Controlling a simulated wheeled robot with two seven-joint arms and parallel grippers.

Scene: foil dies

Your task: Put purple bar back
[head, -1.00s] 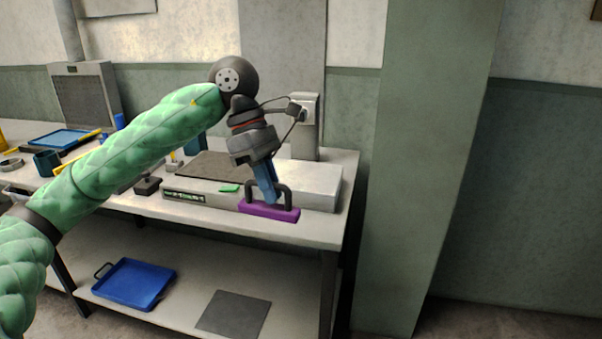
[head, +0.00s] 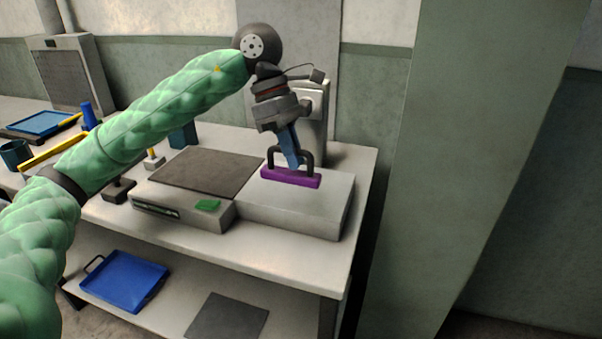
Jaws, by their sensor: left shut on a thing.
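The purple bar (head: 291,178) has a dark arched handle (head: 272,158) on top. My left gripper (head: 294,163) comes down from above and is shut on this handle. The bar shows over the top of the pale box-shaped part of the machine (head: 298,206) on the bench. I cannot tell whether it touches that surface or hangs just above it. The bar looks roughly level. My right gripper is not in view.
A dark flat plate (head: 206,172) lies left of the bar, with a green piece (head: 207,205) on the machine's front edge. The bench (head: 258,257) is clear in front. A blue tray (head: 125,281) and grey sheet (head: 228,317) lie on the lower shelf.

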